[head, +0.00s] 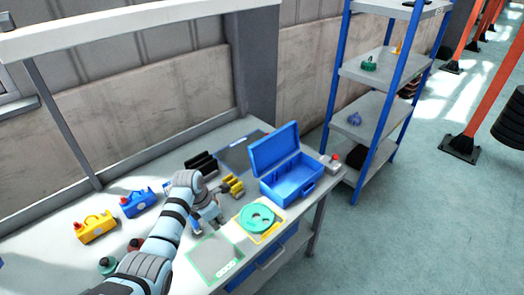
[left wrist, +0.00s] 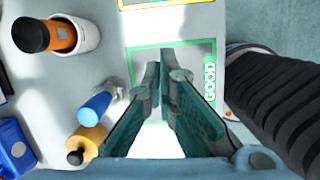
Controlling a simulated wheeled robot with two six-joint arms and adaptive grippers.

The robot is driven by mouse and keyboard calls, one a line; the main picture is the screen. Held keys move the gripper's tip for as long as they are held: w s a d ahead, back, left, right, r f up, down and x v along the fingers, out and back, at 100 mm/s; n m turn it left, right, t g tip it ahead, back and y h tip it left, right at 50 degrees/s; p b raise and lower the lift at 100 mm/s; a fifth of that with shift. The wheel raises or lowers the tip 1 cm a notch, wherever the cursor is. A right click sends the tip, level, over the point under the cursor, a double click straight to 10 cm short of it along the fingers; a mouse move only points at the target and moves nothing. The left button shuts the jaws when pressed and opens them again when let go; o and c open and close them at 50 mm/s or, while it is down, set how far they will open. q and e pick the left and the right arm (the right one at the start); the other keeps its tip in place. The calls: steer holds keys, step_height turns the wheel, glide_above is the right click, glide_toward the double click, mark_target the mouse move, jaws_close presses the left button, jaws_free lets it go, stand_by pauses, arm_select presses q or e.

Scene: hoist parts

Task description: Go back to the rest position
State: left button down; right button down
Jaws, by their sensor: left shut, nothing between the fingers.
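My left gripper (head: 198,228) is over the workbench (head: 150,215), just above the green-outlined square (head: 196,262). In the left wrist view its fingers (left wrist: 160,72) come together at the tips with nothing between them. The green outline (left wrist: 133,62) marked GOOD lies below the fingers in that view. My right gripper is not in view.
An open blue toolbox (head: 290,178) and a teal disc (head: 257,217) on a yellow-outlined square stand to the right. Yellow (head: 95,228) and blue (head: 138,203) parts stand at left. A blue-posted shelf (head: 375,75) stands beyond the bench.

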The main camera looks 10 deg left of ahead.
arm_select(q)
steer(key=s+f+m, duration=0.2)
steer(key=s+m, duration=0.1)
steer(key=s+f+m, duration=0.1)
steer(key=shift+s+a+m+y, duration=0.1)
steer(key=shift+s+m+y, duration=0.2)
steer(key=shift+s+m, duration=0.1)
steer(key=s+m, duration=0.2)
steer(key=s, duration=0.1)
steer(key=s+f+m, duration=0.1)
steer(key=s+m, duration=0.1)
steer(key=m, duration=0.1)
steer(key=s+m+y, duration=0.1)
steer(key=s+m, duration=0.2)
steer(key=shift+s+f, duration=0.3)
steer(key=shift+s, duration=0.05)
steer(key=s+r+m+t+y, duration=0.1)
steer(key=s+r+m, duration=0.2)
steer(key=s+m, duration=0.55)
steer(key=s+r+m, duration=0.3)
steer(key=s+m, duration=0.5)
steer(key=s, duration=0.1)
step_height(320, 180, down, 22)
steer(key=s+a+f+b, duration=0.1)
steer(key=b, duration=0.2)
steer(key=s+f+g+b, duration=0.2)
steer(key=s+f, duration=1.2)
steer(key=shift+a+f+n+b, duration=0.15)
steer(key=shift+a+n+b, duration=0.2)
steer(key=shift+a+n, duration=0.1)
